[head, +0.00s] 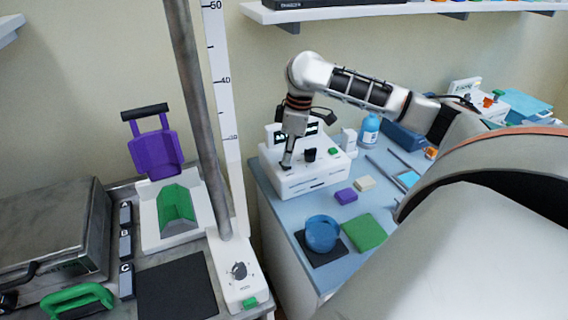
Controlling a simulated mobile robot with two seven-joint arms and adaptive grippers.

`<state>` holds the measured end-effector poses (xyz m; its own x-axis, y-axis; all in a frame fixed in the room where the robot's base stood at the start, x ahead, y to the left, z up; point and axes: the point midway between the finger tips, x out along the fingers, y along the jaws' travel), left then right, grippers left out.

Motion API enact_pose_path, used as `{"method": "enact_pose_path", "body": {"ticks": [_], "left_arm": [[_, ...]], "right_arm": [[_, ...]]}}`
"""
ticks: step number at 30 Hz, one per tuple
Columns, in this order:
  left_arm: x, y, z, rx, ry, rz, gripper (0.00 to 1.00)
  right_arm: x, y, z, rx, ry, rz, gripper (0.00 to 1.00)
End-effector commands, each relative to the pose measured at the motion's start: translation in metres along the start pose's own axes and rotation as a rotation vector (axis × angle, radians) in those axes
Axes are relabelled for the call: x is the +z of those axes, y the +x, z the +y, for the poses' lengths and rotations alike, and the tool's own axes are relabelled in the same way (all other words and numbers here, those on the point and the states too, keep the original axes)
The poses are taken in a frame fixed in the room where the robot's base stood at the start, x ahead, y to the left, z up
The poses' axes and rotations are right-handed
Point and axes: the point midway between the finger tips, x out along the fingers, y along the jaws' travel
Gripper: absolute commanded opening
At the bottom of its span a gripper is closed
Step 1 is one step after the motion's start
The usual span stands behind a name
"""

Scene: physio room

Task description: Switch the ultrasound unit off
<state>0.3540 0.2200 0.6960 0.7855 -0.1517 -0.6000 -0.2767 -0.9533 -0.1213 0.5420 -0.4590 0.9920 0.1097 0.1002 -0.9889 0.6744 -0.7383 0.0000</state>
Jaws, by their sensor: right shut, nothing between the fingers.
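The ultrasound unit, which I take to be the white box with a dark screen (318,184), stands on the blue-topped cabinet. A black knob (309,155) and a green button (333,152) show on its sloping top. My right gripper (287,165) is shut and empty, pointing down at the left part of the unit's top, left of the knob. I cannot tell whether its fingertips touch the unit. The gripper and wrist hide part of the screen and panel. My left gripper is not in view.
On the cabinet (283,212) are a purple block (346,196), a cream block (365,184), a blue cup (321,233), a green pad (364,232) and a blue bottle (370,130). A grey pole (200,110) and a white ruler (222,80) rise left of the unit. My right arm covers the lower right.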

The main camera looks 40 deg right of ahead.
Motion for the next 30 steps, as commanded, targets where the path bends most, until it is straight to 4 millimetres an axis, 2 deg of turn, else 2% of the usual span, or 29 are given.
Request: {"method": "enact_pose_path", "body": {"ticks": [21, 30], "left_arm": [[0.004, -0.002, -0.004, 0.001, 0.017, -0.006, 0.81], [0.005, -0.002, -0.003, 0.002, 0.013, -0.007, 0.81]], "right_arm": [[0.001, 0.009, 0.0, 0.0, 0.0, 0.0, 0.0], [-0.001, -0.006, 0.0, 0.001, -0.001, 0.001, 0.0]]}}
